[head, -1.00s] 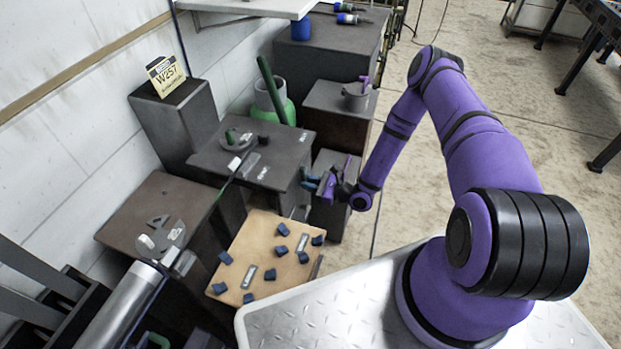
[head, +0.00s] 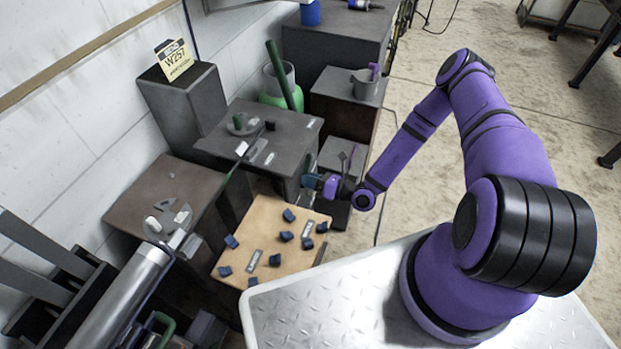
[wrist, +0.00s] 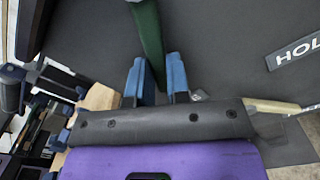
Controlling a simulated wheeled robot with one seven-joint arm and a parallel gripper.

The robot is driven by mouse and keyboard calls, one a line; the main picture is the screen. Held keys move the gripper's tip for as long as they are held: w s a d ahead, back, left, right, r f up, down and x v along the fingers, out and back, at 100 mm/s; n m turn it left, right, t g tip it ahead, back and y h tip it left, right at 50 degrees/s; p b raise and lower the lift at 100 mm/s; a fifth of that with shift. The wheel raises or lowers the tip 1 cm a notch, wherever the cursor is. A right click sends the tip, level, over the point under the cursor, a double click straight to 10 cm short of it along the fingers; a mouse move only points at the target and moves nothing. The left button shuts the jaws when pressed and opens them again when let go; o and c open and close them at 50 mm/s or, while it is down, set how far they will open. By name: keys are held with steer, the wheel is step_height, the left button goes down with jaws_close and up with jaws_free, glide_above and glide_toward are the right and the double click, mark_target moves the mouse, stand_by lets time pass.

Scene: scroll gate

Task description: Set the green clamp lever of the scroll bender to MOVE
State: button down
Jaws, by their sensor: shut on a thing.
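My gripper (head: 310,182) is at the front right edge of the dark bender bench (head: 290,124). In the wrist view its blue fingers (wrist: 158,82) are shut on the green clamp lever (wrist: 148,35), a dark green bar running up from between them. A white label reading "HOL" (wrist: 296,50), cut off by the picture edge, lies to the right of the lever on a dark face. No MOVE label is readable.
A wooden board (head: 262,215) with several dark blue blocks lies below the gripper. A green container (head: 280,85) stands behind the bench. A grey pot (head: 364,84) stands on a dark block behind and right. Open floor lies to the right.

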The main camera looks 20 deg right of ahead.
steer(key=shift+s+m, duration=0.15)
steer(key=shift+m, duration=0.15)
steer(key=c, duration=1.1)
jaws_free()
steer(key=shift+r, duration=0.1)
steer(key=v, duration=1)
steer(key=shift+s+d, duration=0.25)
